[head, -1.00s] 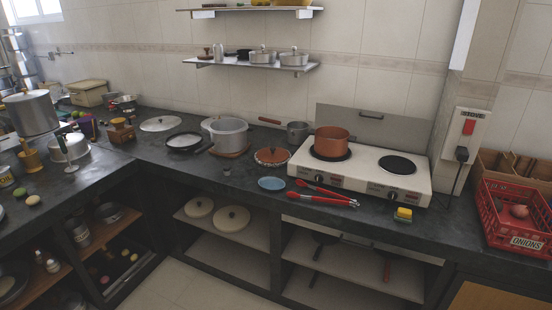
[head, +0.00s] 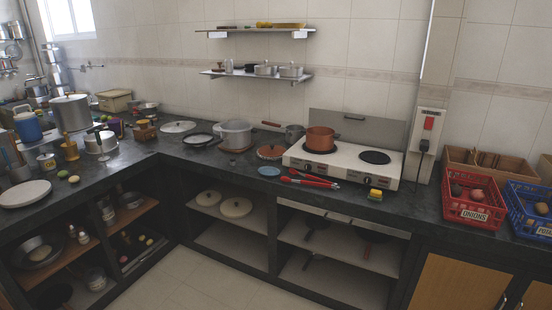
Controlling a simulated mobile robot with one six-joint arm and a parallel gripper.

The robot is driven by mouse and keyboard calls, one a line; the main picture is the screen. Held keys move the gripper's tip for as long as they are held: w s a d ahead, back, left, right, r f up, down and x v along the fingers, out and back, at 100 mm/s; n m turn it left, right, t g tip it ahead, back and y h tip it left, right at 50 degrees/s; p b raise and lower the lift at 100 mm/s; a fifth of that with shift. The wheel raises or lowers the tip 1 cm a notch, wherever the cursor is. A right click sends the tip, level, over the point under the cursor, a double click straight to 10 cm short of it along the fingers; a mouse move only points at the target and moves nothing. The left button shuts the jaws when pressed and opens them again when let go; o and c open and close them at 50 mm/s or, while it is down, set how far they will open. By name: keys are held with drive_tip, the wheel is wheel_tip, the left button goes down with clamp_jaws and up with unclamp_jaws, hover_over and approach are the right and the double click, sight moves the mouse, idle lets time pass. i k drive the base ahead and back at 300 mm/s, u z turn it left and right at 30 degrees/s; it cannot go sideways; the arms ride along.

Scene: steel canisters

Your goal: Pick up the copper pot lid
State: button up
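The copper pot lid (head: 271,152) lies flat on the dark counter, just left of the white two-burner stove. It is reddish-brown with a pale rim and a small dark knob. A copper pot (head: 321,138) without a lid stands on the stove's left burner. My gripper is not in view, so its state is hidden.
The stove (head: 345,168) borders the lid on the right. A blue dish (head: 269,171) and red tongs (head: 309,182) lie in front. A large grey pot (head: 235,134) stands to the left and a small grey saucepan (head: 294,132) behind. Open floor (head: 200,285) lies before the counter.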

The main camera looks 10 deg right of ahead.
sight(271, 150)
drive_tip(key=k, duration=0.3)
drive_tip(key=u, duration=0.65)
drive_tip(key=i, duration=0.95)
drive_tip(key=u, duration=0.4)
drive_tip(key=i, duration=1.55)
drive_tip(key=z, duration=0.4)
